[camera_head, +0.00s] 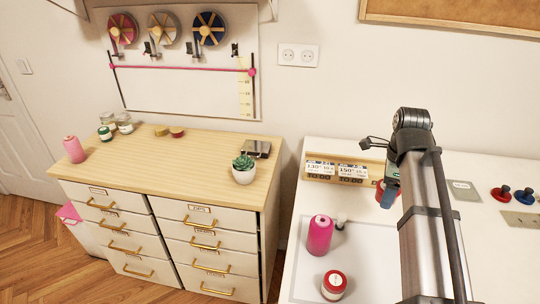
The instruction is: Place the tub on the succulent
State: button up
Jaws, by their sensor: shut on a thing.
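The succulent (243,162) is a small green plant in a white pot, standing upright near the front right of the wooden cabinet top. My gripper (388,193) is over the white table, right of the succulent, and mostly hidden by my arm. It is shut on a red object (380,187), of which only a little shows; I cannot tell its full shape or whether it touches the table. A white tub with a red lid (334,285) stands on the pale mat at the front of the table, apart from my gripper.
A pink thread cone (319,235) stands on the mat near the red-lidded tub. A dark flat device (256,149) lies behind the succulent. Small jars (115,124) and another pink cone (73,149) stand at the cabinet's left. A gap separates cabinet and table.

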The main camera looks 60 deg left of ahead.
jog(key=s+a+r+n, duration=0.2)
jog(key=s+a, duration=0.5)
jog(key=a, duration=0.4)
jog(key=s+a+r+n, duration=0.1)
jog(key=s+a+n, duration=0.1)
jog(key=s+a, duration=0.7)
jog(key=s+a+r+n, duration=0.2)
jog(key=s+a, duration=0.3)
jog(key=a, duration=0.7)
notch_tip(320, 180, up, 3)
jog(key=n, duration=0.3)
send_over(243, 155)
jog(key=shift+d+f+n, duration=0.1)
jog(key=shift+f+n, duration=0.5)
jog(key=shift+f, duration=1.85)
jog(key=shift+f+n, duration=0.6)
jog(key=shift+f, duration=1.85)
jog(key=shift+f, duration=0.15)
jog(key=o, duration=1.1)
jog(key=shift+c, duration=0.2)
notch_tip(243, 155, up, 12)
